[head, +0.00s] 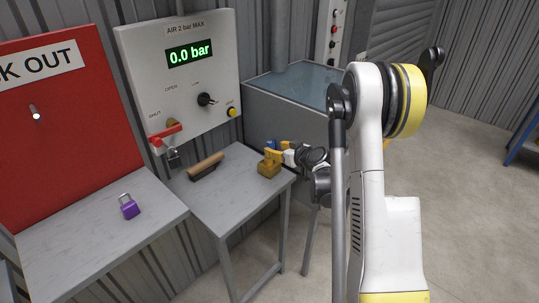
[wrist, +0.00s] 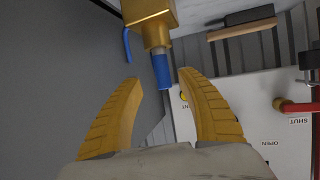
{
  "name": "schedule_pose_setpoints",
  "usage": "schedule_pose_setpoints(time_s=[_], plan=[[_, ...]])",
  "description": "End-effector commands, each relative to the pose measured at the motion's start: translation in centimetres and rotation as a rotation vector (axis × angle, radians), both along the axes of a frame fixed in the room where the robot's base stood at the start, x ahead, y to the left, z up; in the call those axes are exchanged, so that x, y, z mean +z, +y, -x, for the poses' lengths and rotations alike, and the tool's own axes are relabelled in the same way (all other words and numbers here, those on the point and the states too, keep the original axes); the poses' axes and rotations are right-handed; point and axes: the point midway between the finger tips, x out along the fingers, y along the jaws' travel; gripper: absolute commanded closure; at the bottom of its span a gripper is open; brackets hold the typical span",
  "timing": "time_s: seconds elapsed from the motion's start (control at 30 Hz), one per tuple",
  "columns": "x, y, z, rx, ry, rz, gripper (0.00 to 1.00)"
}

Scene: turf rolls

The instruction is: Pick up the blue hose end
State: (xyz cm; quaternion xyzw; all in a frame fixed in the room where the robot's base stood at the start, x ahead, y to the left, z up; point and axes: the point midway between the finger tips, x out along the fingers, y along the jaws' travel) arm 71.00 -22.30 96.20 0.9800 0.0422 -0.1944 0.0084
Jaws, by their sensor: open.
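The blue hose end (wrist: 161,70) is a short blue cylinder on a brass fitting in the wrist view. It joins a brass-coloured block (wrist: 148,12) at the top of that view. My gripper (wrist: 158,77) has its two yellow fingers spread, and the hose end lies between their tips in the picture. I see no contact, and the depth between them is unclear. In the head view the block (head: 268,169) stands on the right part of the small grey table. A bit of blue (head: 270,145) shows above it beside my gripper.
A brush-like tool with a wooden handle (head: 205,165) lies on the small table (head: 225,198). A purple padlock (head: 128,206) is on the table at left. The white air panel (head: 185,75) reads 0.0 bar, with a red-handled valve (head: 165,135) below. A thin blue piece (wrist: 127,46) hangs beside the block.

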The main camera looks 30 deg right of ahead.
Motion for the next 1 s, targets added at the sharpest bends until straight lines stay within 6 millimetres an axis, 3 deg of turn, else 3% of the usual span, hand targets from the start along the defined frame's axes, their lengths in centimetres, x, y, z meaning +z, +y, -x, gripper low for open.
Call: schedule_pose_setpoints(time_s=[0.23,0.5,0.67,1.0], plan=[[-1.3,0.7,-3.6,0.002,0.0,-0.001,0.55],[-1.3,0.7,-4.2,0.0,0.001,0.0,0.55],[-1.3,0.7,-4.2,0.0,0.001,0.0,1.0],[-1.3,0.7,-4.2,0.001,0.001,0.0,1.0]])
